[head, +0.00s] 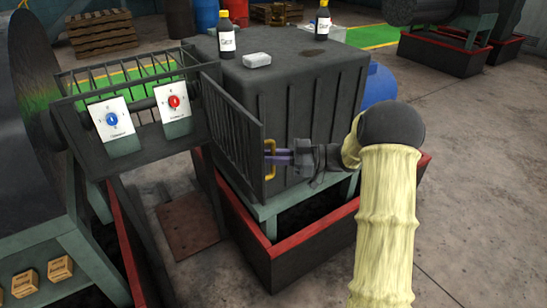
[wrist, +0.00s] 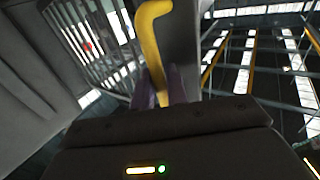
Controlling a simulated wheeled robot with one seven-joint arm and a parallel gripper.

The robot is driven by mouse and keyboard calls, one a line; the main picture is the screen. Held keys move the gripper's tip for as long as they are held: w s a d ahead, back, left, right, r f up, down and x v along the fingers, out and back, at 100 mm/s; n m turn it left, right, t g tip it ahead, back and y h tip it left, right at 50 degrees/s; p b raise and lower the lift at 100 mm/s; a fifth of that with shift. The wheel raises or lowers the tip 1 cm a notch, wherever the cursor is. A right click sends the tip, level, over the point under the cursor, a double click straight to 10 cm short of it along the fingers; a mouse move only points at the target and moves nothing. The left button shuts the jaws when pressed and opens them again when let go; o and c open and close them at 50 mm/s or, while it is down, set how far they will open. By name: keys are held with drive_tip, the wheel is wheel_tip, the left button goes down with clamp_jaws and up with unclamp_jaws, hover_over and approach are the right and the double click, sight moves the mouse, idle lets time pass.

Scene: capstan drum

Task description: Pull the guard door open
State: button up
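The guard door (head: 230,130) is a dark barred panel. It stands out at an angle from the guard frame (head: 135,75), beside a large dark block. A yellow handle (head: 269,172) sits on its free edge. My gripper (head: 275,157) is at this handle, with its purple fingers at the bar. In the wrist view, the yellow handle (wrist: 152,40) runs down between the two fingers (wrist: 160,88), which look shut on it. The lower end of the handle is hidden by the fingers and the gripper body.
The dark block (head: 310,100) stands right behind the door, with two bottles and a pale bar on top. A blue knob (head: 112,119) and a red knob (head: 174,101) sit on plates left of the door. A red-rimmed tray (head: 310,225) lies below. Open floor is at right.

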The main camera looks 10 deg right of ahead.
drive_tip(key=shift+o, duration=1.3)
drive_tip(key=shift+w+a, duration=0.15)
drive_tip(key=shift+a, duration=0.05)
drive_tip(key=shift+d, duration=0.1)
drive_tip(key=shift+d+f, duration=0.15)
drive_tip(key=shift+d, duration=0.05)
drive_tip(key=s+d+b, duration=0.2)
drive_tip(key=s+d, duration=0.1)
drive_tip(key=d, duration=1.4)
